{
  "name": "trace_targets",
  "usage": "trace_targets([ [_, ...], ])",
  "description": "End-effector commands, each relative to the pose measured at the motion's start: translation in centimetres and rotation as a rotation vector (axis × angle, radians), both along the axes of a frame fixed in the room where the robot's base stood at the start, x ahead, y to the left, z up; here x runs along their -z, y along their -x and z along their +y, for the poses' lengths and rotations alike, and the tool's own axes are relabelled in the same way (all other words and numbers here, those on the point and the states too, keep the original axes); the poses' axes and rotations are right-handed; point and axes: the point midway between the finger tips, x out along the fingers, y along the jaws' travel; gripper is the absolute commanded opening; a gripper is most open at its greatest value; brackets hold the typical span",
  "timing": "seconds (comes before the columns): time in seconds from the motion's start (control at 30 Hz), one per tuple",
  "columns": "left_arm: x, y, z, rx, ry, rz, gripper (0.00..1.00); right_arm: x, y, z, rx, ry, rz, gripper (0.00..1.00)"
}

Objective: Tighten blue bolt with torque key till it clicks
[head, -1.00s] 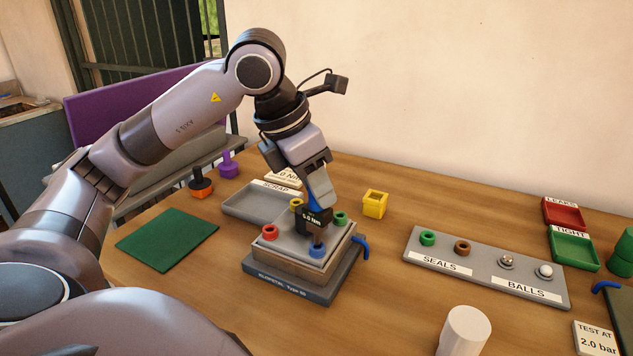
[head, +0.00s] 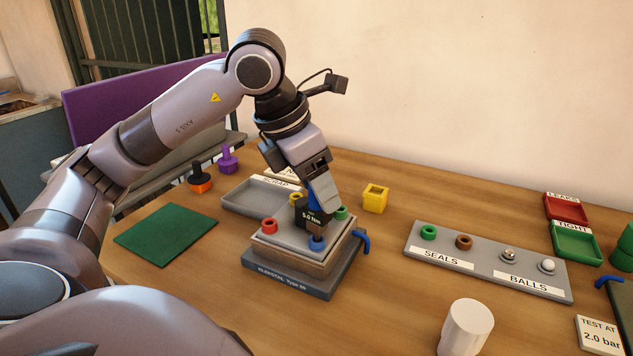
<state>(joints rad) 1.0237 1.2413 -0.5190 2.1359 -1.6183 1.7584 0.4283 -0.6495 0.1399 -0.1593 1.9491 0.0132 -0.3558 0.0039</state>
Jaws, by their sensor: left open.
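The torque key (head: 309,216) is dark, with a "5.0 Nm" label. It stands over the blue bolt (head: 317,243) at the front right corner of the pump block's grey top plate (head: 290,248), its lower end at the bolt head. My left gripper (head: 322,197) is open around the key's upper part, pointing down; the fingers hide much of the key. Red (head: 269,226), yellow (head: 295,200) and green (head: 341,212) bolts sit at the plate's other corners, the yellow and green partly covered. My right gripper is not in view.
A blue lever (head: 361,240) sticks out on the block's right. A grey scrap tray (head: 240,201) and a yellow square socket (head: 375,198) stand behind it. A seals and balls tray (head: 490,270) and a white cylinder (head: 466,327) are to the right. A green mat (head: 165,235) lies left.

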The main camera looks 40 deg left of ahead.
Motion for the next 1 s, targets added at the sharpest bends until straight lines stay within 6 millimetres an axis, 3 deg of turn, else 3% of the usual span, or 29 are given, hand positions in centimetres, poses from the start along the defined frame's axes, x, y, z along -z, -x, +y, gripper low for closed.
trace_targets([
  [0.47, -6.2, 2.3, 0.8, -0.001, 0.001, -0.003, 0.59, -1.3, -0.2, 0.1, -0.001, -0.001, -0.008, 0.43],
  [1.0, -6.6, 2.6, 0.8, 0.004, 0.004, 0.0, 0.59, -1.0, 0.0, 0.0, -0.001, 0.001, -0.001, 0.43],
])
